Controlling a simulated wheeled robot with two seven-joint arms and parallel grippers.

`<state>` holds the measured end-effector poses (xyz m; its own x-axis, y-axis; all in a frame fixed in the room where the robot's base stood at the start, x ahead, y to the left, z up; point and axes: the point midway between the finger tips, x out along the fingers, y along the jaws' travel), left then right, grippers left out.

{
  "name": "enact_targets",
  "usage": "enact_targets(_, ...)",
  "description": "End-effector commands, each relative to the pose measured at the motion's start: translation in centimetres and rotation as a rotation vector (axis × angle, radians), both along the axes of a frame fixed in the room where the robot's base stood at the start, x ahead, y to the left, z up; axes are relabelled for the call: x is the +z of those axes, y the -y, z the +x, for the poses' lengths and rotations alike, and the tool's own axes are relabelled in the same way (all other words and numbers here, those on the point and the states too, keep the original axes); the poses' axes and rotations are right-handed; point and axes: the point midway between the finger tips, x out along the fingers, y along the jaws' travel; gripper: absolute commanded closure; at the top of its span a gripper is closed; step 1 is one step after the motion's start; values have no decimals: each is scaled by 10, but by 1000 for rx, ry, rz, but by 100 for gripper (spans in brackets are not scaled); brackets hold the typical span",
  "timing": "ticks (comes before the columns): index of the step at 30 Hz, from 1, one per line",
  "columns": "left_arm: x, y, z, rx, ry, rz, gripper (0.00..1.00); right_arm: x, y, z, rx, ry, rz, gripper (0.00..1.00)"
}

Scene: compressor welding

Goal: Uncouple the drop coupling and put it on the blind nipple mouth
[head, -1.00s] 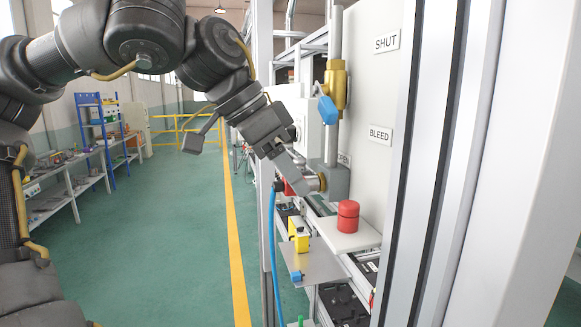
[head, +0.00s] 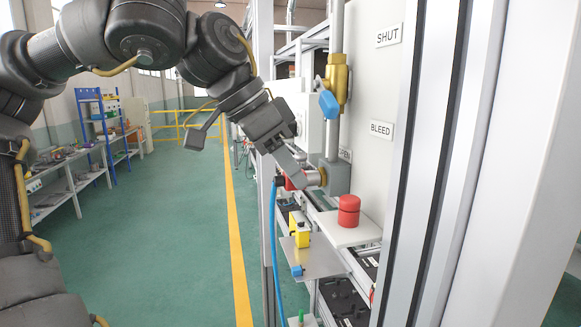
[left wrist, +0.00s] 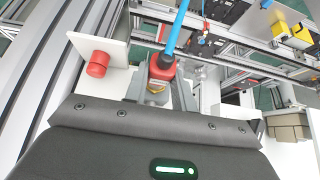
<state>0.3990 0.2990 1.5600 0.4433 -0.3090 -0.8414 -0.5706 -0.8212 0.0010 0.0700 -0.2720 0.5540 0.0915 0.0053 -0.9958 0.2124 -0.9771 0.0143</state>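The drop coupling, a red body (left wrist: 161,70) on a blue hose, lies between the two grey fingers of my left gripper (left wrist: 160,92) in the left wrist view. Whether the fingers touch it is unclear. In the head view my left gripper (head: 295,170) reaches down in front of a grey block with a brass fitting (head: 323,177). The red of the coupling (head: 288,184) and the blue hose (head: 272,240) show just below the fingers, partly hidden. I cannot make out which part is the blind nipple mouth. My right gripper is not in view.
A red cap-like cylinder (head: 349,210) stands on a white shelf (head: 342,233) close beside the gripper. A brass valve with a blue handle (head: 330,103) sits on the pipe above. A yellow part (head: 300,230) is on a lower plate. The green floor to the left is open.

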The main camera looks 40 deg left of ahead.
Motion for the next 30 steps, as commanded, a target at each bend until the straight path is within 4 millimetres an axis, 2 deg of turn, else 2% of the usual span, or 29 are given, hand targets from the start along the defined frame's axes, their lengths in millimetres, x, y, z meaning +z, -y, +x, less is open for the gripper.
enact_targets(1,1,0,0,-1,1,0,79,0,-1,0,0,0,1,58)
enact_targets(6,1,0,0,-1,2,-1,100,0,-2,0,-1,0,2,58)
enact_targets(30,1,-10,-13,3,2,-1,100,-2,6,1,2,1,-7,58)
